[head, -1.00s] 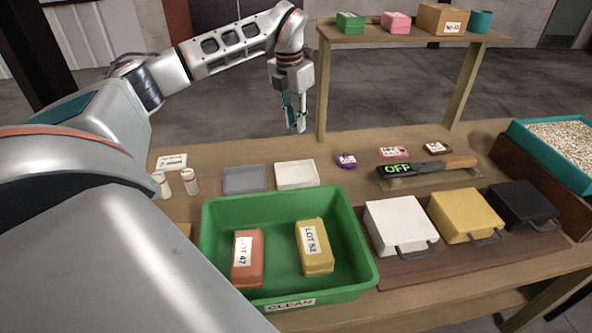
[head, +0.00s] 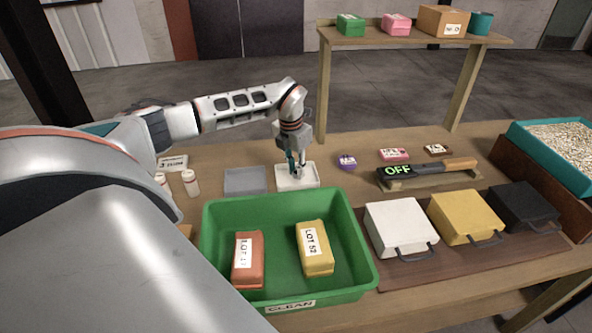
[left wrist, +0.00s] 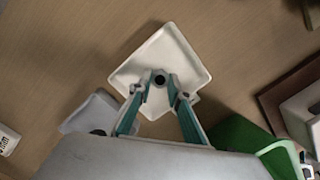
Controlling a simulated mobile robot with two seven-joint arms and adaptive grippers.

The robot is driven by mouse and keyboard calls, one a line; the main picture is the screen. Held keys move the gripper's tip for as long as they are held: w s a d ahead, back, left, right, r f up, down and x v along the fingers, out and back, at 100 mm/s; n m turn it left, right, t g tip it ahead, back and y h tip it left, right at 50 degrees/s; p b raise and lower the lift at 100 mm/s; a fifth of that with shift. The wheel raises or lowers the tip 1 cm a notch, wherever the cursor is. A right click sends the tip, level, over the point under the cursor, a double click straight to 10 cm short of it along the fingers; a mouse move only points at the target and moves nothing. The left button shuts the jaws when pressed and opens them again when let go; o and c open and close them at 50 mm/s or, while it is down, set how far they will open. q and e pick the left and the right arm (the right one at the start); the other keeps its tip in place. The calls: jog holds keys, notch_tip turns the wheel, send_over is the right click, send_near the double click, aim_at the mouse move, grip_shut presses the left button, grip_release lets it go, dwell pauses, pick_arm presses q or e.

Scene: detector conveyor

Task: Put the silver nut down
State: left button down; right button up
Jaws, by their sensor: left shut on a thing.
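My left gripper (head: 296,173) points down over the white tray (head: 313,179), with its fingertips low at the tray. In the left wrist view its fingers (left wrist: 160,92) are shut on the silver nut (left wrist: 159,79), which shows as a small piece with a dark hole between the tips. The white tray (left wrist: 184,50) lies behind the nut there. Whether the nut touches the tray floor, I cannot tell. In the head view the nut is too small and hidden by the fingers to make out. My right gripper is not in view.
A grey tray (head: 245,181) lies left of the white one. A green bin (head: 357,240) with an orange and a yellow packet stands in front. Two small white bottles stand at left. A detector wand reading OFF (head: 398,171) and several lidded boxes are at right.

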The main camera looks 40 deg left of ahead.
pick_arm(q)
jog(key=shift+f, duration=0.4)
jog(key=shift+f, duration=0.1)
jog(key=c, duration=1.9)
grip_release()
jog(key=r, duration=0.4)
jog(key=s+r, duration=0.1)
jog(key=r, duration=0.7)
jog(key=shift+s+r+b, duration=0.1)
jog(key=shift+s+b, duration=0.15)
jog(key=shift+b, duration=0.15)
